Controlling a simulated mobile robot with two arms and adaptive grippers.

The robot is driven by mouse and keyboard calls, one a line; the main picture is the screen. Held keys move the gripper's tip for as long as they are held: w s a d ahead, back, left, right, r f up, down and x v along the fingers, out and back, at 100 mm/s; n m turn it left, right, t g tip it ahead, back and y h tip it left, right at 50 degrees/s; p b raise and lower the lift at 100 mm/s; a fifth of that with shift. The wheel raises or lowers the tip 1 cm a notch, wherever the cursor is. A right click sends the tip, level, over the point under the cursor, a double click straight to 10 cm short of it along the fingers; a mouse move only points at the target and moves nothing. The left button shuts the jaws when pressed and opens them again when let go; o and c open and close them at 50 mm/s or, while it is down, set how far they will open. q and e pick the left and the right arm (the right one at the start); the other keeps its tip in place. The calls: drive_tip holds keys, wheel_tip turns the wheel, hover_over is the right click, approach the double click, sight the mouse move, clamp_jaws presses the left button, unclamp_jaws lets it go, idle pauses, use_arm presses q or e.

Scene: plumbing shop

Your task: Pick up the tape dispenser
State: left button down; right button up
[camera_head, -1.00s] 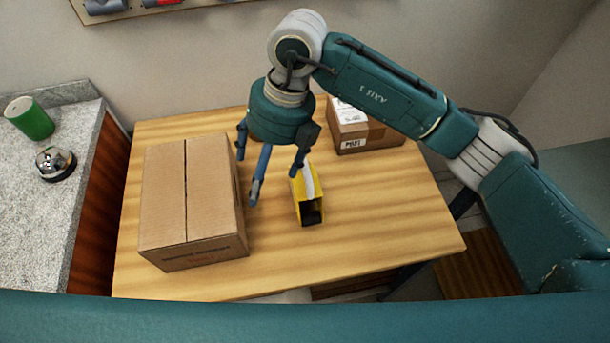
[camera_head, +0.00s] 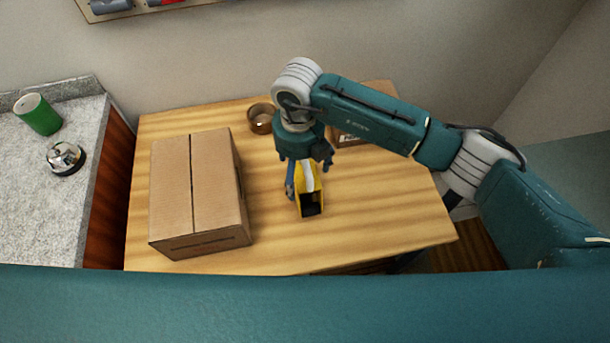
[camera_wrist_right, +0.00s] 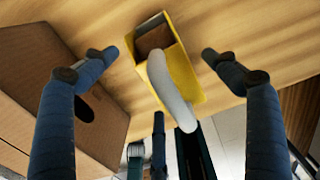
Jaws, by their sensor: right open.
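The tape dispenser (camera_head: 309,201) is a yellow holder with a white strip along its top and a dark opening at its front end. It stands on the wooden table, right of the large cardboard box. My right gripper (camera_head: 303,190) is over it from above, with a blue finger along its left side; the arm hides its back part. In the right wrist view the dispenser (camera_wrist_right: 165,60) lies between the two spread blue fingers of my gripper (camera_wrist_right: 157,55), with gaps on both sides. The gripper is open and empty. My left gripper is out of view.
The large cardboard box (camera_head: 198,195) stands close on the left. A brown tape roll (camera_head: 262,118) and a smaller box (camera_head: 348,138) are at the back. The table's front right is clear. A side counter holds a green cup (camera_head: 38,114) and a bell (camera_head: 65,157).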

drive_tip(key=shift+f, duration=0.35)
drive_tip(key=c, duration=1.6)
drive_tip(key=shift+w+r, duration=0.1)
drive_tip(key=shift+r, duration=0.05)
drive_tip(key=shift+c, duration=0.2)
